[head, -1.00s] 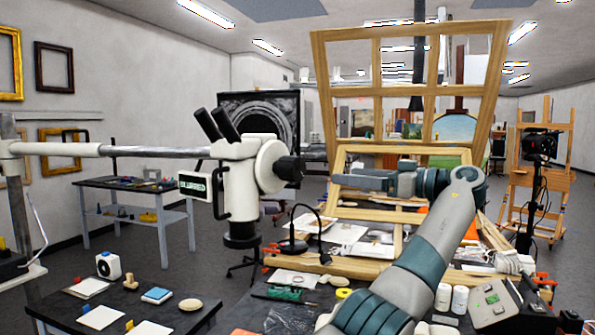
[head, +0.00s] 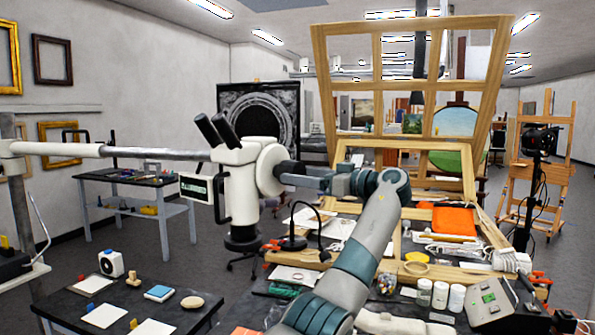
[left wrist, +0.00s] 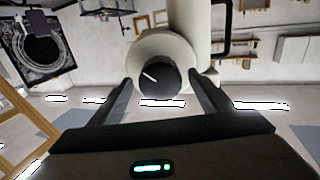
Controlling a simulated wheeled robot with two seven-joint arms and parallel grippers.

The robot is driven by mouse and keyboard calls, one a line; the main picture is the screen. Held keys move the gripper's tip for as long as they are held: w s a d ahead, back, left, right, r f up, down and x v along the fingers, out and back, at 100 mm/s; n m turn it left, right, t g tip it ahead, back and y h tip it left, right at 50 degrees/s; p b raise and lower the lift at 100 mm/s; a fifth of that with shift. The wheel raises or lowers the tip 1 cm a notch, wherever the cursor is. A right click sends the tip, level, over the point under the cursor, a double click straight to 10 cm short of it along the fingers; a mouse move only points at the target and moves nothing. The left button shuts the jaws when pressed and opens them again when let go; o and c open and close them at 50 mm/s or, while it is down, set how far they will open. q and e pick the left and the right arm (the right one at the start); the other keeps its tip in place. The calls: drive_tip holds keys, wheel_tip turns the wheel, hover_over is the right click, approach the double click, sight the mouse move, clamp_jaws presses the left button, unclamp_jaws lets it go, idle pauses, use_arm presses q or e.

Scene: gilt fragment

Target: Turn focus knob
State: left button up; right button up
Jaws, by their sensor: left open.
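The white microscope (head: 238,190) hangs on a horizontal metal boom, with two black eyepieces at its top. Its dark focus knob (left wrist: 153,80) shows in the left wrist view as a round black cap with a white line mark, on a pale round housing. In the head view the knob is mostly covered by my left gripper (head: 288,174), whose fingers reach it from the right. In the left wrist view my left gripper (left wrist: 162,88) is open, one finger to each side of the knob; no contact can be made out. My right gripper is not in view.
A cluttered bench stands below, with a wooden frame (head: 320,80), a black desk lamp (head: 292,242), white jars (head: 440,295) and an orange cloth (head: 454,221). A dark table (head: 190,320) with small items is at the lower left. The boom (head: 130,151) runs left from the microscope.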

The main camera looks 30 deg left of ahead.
use_arm(q)
drive_tip(key=shift+a, duration=1.05)
drive_tip(key=shift+c, duration=0.7)
drive_tip(key=c, duration=0.9)
drive_tip(key=shift+m, duration=1.4)
drive_tip(key=shift+r+m, duration=0.1)
drive_tip(key=shift+m, duration=1.4)
